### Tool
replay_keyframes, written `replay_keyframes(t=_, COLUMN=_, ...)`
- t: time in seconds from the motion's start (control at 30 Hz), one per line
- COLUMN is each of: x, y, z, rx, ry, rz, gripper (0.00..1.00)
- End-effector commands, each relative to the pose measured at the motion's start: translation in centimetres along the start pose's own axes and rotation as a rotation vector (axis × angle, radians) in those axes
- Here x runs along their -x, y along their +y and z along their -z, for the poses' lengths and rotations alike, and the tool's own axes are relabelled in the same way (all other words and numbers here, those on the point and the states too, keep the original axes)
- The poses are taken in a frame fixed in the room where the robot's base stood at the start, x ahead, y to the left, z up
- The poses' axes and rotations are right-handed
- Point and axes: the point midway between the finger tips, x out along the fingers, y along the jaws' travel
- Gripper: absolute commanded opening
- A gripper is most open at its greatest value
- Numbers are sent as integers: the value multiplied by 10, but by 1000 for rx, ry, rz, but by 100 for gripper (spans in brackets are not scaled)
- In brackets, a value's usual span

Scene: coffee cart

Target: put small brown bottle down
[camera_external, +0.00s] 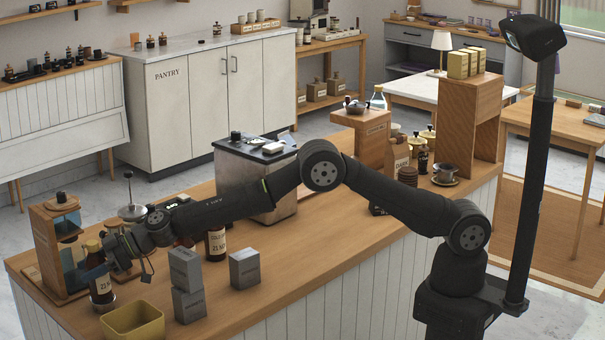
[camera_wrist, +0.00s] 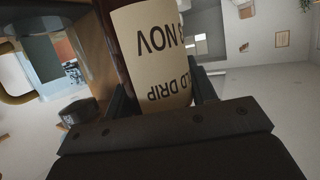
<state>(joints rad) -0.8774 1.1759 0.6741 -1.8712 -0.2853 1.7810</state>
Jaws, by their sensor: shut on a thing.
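The small brown bottle (camera_external: 102,288) is upright at the left end of the wooden counter, with a cream label and an amber cap. My gripper (camera_external: 104,266) is shut around its upper body from the right. In the wrist view the bottle's label (camera_wrist: 151,42) fills the middle between my two fingers (camera_wrist: 163,98), and its printing reads upside down, including "NOV" and "DRIP". The bottle's base is close to the counter top (camera_external: 320,250); I cannot tell whether it touches. My fingers hide part of the bottle.
A yellow bin (camera_external: 133,322) stands just right of the bottle, near the front edge. Grey boxes (camera_external: 187,290) are stacked beyond it, with another box (camera_external: 244,268) further right. A wooden stand (camera_external: 55,245) is close on the left. A larger dark bottle (camera_external: 216,243) stands behind the boxes.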

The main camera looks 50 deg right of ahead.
Motion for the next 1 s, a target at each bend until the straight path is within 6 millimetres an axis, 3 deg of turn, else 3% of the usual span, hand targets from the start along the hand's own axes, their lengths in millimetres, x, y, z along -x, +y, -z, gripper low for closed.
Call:
replay_keyframes(t=0.53, x=-4, y=0, z=-10, rx=1, ry=2, rz=-1, gripper=15)
replay_keyframes(t=0.57, x=-4, y=0, z=-11, rx=0, ry=1, rz=-1, gripper=55)
replay_keyframes(t=0.67, x=-4, y=0, z=-11, rx=0, ry=1, rz=-1, gripper=73)
replay_keyframes(t=1.0, x=-3, y=0, z=-8, rx=1, ry=1, rz=-1, gripper=73)
